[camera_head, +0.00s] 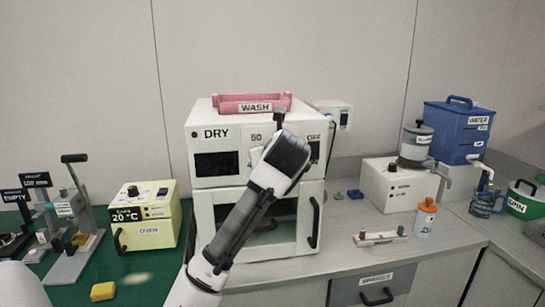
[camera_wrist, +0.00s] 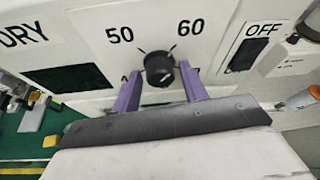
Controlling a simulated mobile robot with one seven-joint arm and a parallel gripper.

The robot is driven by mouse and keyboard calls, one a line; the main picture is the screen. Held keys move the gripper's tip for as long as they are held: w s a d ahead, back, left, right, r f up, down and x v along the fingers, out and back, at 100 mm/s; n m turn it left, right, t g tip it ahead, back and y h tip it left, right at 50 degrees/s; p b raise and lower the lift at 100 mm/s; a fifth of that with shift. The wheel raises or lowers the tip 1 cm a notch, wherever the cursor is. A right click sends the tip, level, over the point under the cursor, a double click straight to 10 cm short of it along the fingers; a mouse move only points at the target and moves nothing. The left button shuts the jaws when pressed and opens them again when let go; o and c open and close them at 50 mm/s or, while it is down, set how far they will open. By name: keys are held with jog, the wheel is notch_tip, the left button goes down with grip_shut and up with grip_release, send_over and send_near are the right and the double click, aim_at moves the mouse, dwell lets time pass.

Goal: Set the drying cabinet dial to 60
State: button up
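The drying cabinet (camera_head: 230,112) is a white box marked DRY, standing on the bench in the head view. Its black round dial (camera_wrist: 158,66) shows in the wrist view, below and between the printed marks 50 (camera_wrist: 120,35) and 60 (camera_wrist: 190,27). A small pale mark shows on the dial's lower right face; I cannot tell for sure which number it is set to. My gripper (camera_wrist: 159,71) is open, with one purple finger on each side of the dial and a gap to it. In the head view my arm hides the dial.
An OFF label (camera_wrist: 262,30) with a dark switch is right of the dial. A yellow-green oven (camera_head: 147,215) stands left, and a white machine (camera_head: 385,185) stands right.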

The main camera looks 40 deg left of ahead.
jog(key=shift+o, duration=0.5)
jog(key=b+v, duration=0.3)
jog(key=v, duration=1)
jog(key=shift+s+d+r, duration=0.15)
jog(key=shift+s+d, duration=0.1)
jog(key=shift+s, duration=0.05)
